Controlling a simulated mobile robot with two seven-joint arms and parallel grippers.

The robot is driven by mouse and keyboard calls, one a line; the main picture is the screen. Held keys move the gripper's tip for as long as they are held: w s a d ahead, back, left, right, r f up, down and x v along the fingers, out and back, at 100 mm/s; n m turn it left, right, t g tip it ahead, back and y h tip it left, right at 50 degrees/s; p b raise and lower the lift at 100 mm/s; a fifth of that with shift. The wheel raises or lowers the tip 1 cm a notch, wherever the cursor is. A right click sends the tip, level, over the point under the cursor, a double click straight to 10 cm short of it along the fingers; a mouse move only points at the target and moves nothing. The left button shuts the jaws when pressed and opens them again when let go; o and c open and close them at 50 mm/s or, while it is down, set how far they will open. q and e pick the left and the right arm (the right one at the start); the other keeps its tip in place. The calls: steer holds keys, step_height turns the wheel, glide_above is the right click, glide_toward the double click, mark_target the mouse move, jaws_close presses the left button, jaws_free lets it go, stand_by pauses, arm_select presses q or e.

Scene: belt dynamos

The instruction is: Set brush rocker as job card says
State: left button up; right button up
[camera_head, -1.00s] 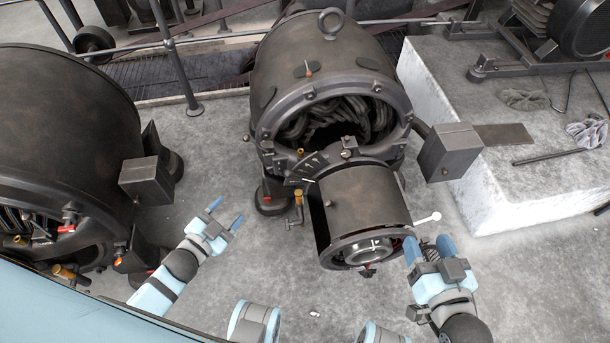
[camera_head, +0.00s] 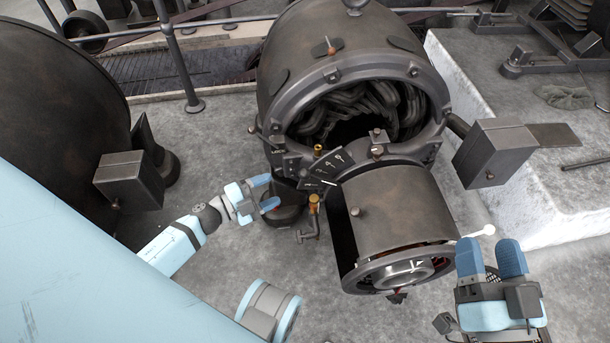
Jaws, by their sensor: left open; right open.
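The dynamo (camera_head: 300,65) stands in the middle with its windings showing at the open end. A dark index plate (camera_head: 328,170) with white marks sits on its rim. Below it is the cylindrical commutator cover (camera_head: 400,210), with a round end ring (camera_head: 395,268) bearing a white mark. A lever with a white knob (camera_head: 488,230) sticks out at the right of the ring. My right gripper (camera_head: 492,258) is just below the knob; whether it touches cannot be told. My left gripper (camera_head: 262,192) is open and empty, left of the brass-topped fitting (camera_head: 314,200). No job card is seen.
A second dark machine (camera_head: 60,100) fills the left, with a box (camera_head: 130,178) on its side. Another box (camera_head: 494,150) juts from the dynamo's right side. A pale plinth (camera_head: 540,205) stands at the right. A railing post (camera_head: 175,60) stands behind.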

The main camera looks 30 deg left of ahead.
mark_target(306, 171)
arm_select(q)
steer(key=b+x, duration=0.1)
steer(key=x, duration=0.9)
steer(key=shift+w+b, duration=0.15)
steer(key=shift+b, duration=0.25)
arm_select(e)
steer(key=f, duration=0.1)
steer(key=f+g, duration=0.1)
steer(key=f, duration=0.1)
steer(key=shift+w+a, duration=0.15)
steer(key=shift+w, duration=0.05)
